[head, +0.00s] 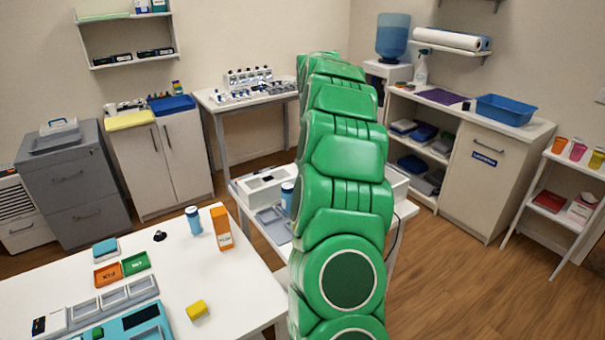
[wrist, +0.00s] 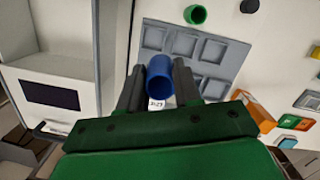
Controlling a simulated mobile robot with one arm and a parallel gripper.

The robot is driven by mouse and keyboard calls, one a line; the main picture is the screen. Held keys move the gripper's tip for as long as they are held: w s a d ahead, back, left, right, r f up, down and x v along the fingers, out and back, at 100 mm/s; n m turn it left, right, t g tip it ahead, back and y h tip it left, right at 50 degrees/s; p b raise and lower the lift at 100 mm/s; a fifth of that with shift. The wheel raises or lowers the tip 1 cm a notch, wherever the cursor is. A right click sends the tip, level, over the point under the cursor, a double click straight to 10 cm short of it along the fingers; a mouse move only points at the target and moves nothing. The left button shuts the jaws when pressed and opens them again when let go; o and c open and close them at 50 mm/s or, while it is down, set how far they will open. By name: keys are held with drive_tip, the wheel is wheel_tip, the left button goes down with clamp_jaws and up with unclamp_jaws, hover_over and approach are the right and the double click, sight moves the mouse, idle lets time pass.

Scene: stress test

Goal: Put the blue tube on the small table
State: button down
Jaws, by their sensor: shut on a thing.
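My gripper (wrist: 158,75) is shut on a blue tube (wrist: 159,78) with a white label, which sits between its two dark fingers in the wrist view. A grey compartment tray (wrist: 190,52) lies beyond it; I cannot tell whether the tube touches anything below. In the head view my green arm hides the gripper. A blue tube with a white label (head: 287,196) shows at the arm's left edge, above a white table (head: 254,221) in the middle, probably the held one.
An orange box (head: 221,228) stands beside the tube on the near table, with a yellow block (head: 197,310) in front. A white box-shaped device (head: 265,185) stands on the middle table. A green cup (wrist: 195,15) lies beyond the tray. Wooden floor is clear at right.

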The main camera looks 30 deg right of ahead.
drive_tip(key=shift+s+d+f, duration=0.15)
drive_tip(key=shift+d+f, duration=0.2)
drive_tip(key=shift+f, duration=1.6)
drive_tip(key=shift+s+d+f, duration=0.2)
drive_tip(key=shift+d+f, duration=0.1)
drive_tip(key=shift+f, duration=1.6)
drive_tip(key=shift+s+d+f, duration=0.15)
drive_tip(key=shift+d+f, duration=0.2)
drive_tip(key=shift+f, duration=1.7)
